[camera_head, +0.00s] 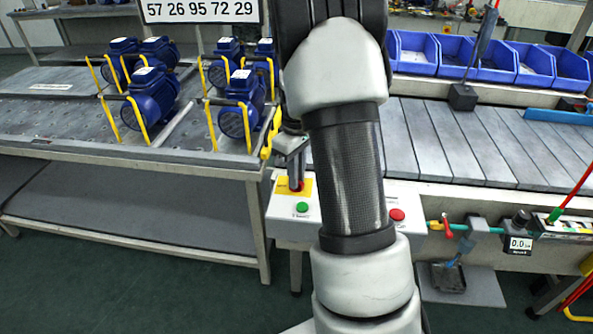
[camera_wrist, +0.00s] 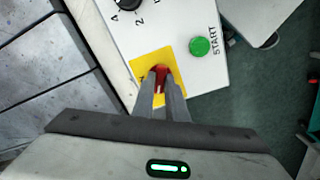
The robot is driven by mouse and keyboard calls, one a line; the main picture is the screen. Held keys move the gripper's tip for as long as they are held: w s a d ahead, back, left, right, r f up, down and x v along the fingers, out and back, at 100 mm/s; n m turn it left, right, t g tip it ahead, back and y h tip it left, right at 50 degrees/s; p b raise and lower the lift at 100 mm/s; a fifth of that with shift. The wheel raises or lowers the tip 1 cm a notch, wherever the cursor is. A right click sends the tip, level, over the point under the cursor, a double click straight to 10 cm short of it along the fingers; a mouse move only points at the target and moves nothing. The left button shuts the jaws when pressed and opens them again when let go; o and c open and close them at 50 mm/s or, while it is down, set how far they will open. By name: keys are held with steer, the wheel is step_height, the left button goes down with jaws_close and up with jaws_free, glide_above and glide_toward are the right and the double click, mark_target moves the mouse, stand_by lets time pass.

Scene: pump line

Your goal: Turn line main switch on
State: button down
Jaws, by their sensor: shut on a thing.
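The line main switch is a red rotary handle (camera_wrist: 161,73) on a yellow plate (camera_wrist: 140,66) of a white control panel (camera_wrist: 205,62). My gripper (camera_wrist: 162,83) is shut on the red handle, with one finger on each side of it. The fingers hide part of the handle, so I cannot tell its on or off position. In the head view the red handle (camera_head: 297,185) and its yellow plate (camera_head: 283,188) show to the left of my arm, with my gripper (camera_head: 296,178) reaching down onto it.
The green START button (camera_wrist: 200,46) is close beside the switch. A black selector knob (camera_wrist: 128,4) is on the same panel. A red button (camera_head: 397,214) shows right of my arm. A table with blue pumps (camera_head: 150,95) stands left; a slatted conveyor (camera_head: 460,145) runs behind.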

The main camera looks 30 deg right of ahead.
steer(key=m+p, duration=0.2)
steer(key=m, duration=0.4)
steer(key=shift+r+m+p, duration=0.15)
steer(key=shift+m+p, duration=0.15)
steer(key=shift+p, duration=0.1)
steer(key=m+p, duration=0.2)
steer(key=m, duration=0.3)
steer(key=shift+m, duration=0.4)
steer(key=c, duration=1.8)
jaws_free()
steer(key=shift+o, duration=0.2)
step_height(320, 180, up, 17)
steer(key=p, duration=0.3)
steer(key=shift+r, duration=0.1)
